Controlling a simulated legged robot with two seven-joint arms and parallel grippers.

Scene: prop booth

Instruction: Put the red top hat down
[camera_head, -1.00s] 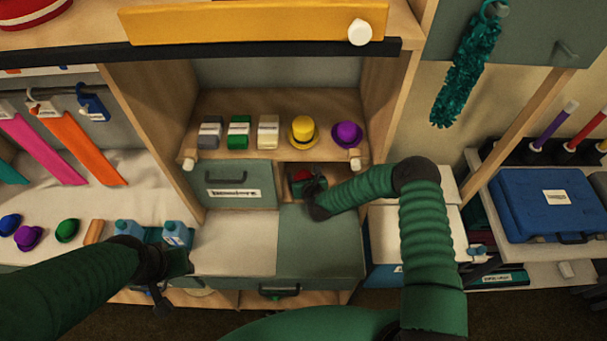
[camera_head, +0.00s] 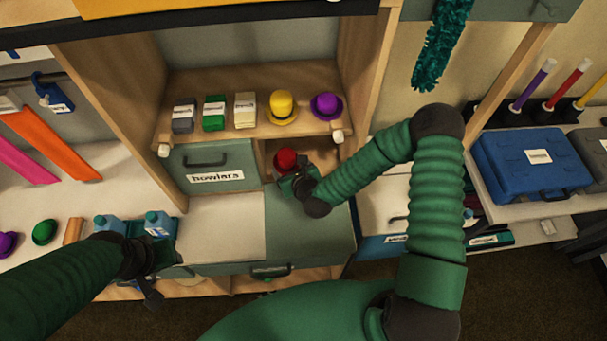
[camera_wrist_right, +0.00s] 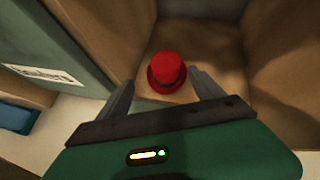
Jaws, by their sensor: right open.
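The red top hat (camera_head: 286,160) stands upright, brim down, on the floor of the open wooden compartment (camera_wrist_right: 240,125) right of the drawer labelled "bowlers" (camera_head: 212,167). In the right wrist view the hat (camera_wrist_right: 166,70) lies ahead of and between the two fingers, with visible gaps on both sides. My right gripper (camera_head: 291,181) is open, at the compartment's mouth, just in front of the hat. It holds nothing. My left gripper (camera_head: 155,275) is low at the left, near the blue jugs, away from the hat; its jaws are not clear.
Compartment walls are close around the right gripper. A pale counter panel (camera_head: 228,225) below is clear. A blue case (camera_head: 530,160) sits at the right.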

